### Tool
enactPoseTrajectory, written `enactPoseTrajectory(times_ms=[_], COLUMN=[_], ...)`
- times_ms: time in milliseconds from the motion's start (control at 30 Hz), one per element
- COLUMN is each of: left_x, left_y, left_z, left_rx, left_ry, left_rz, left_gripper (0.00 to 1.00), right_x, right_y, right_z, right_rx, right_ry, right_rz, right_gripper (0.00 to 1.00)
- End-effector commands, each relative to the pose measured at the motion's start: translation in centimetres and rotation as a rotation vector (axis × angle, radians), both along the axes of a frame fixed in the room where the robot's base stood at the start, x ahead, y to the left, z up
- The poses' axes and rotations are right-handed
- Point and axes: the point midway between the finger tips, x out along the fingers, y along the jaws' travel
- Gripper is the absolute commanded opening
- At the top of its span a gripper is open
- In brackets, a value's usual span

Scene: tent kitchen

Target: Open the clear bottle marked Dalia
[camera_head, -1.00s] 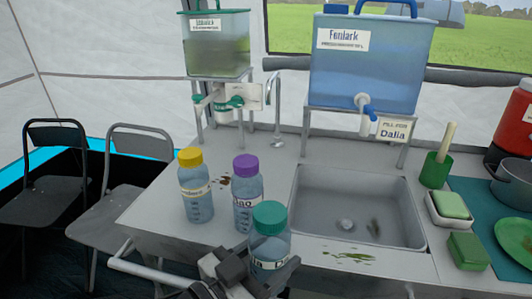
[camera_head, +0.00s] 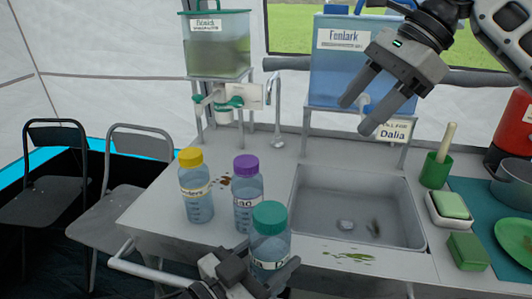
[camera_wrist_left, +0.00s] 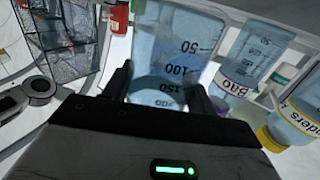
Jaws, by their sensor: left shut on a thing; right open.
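A clear bottle (camera_head: 270,243) with a teal cap (camera_head: 270,217) is at the counter's front edge; its label is mostly hidden. My left gripper (camera_head: 262,268) is shut around it below the label. The left wrist view shows the bottle's marked side (camera_wrist_left: 175,45) between my left fingers (camera_wrist_left: 162,88). The cap is on. My right gripper (camera_head: 355,118) is open and empty, raised in front of the blue Fenlark tank (camera_head: 335,75), up and right of the cap.
The sink (camera_head: 340,200) is to the right, with a green sponge (camera_head: 467,250) beyond. A "Dalia" sign (camera_head: 397,130) hangs under the Fenlark tank.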

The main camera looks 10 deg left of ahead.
Motion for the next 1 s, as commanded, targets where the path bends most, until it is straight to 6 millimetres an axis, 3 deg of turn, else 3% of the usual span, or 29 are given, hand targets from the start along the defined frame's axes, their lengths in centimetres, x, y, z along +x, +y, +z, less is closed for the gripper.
enactPoseTrajectory(times_ms=[33,100,200,333,533,1000], left_x=[0.0,0.0,0.0,0.0,0.0,0.0], left_y=[0.0,0.0,0.0,0.0,0.0,0.0], left_z=[0.0,0.0,0.0,0.0,0.0,0.0], left_rx=[-0.001,-0.001,-0.001,-0.001,-0.001,-0.001], left_ry=[-0.001,-0.001,-0.001,-0.001,-0.001,-0.001], left_rz=[0.0,0.0,0.0,0.0,0.0,0.0], left_gripper=[0.0,0.0,0.0,0.0,0.0,0.0], right_x=[-1.4,-3.1,-5.5,-8.2,-10.0,-10.1], right_y=[2.6,5.4,8.6,11.3,12.7,12.7], right_z=[0.1,-0.2,-1.0,-2.4,-3.9,-10.2], right_rx=[-0.062,-0.15,-0.283,-0.439,-0.569,-0.578], right_ry=[0.0,0.006,0.0,-0.024,-0.056,-0.057], right_rz=[0.028,0.044,0.049,0.034,0.0,-0.004], right_gripper=[0.62,0.62,0.62,0.62,0.62,0.62])
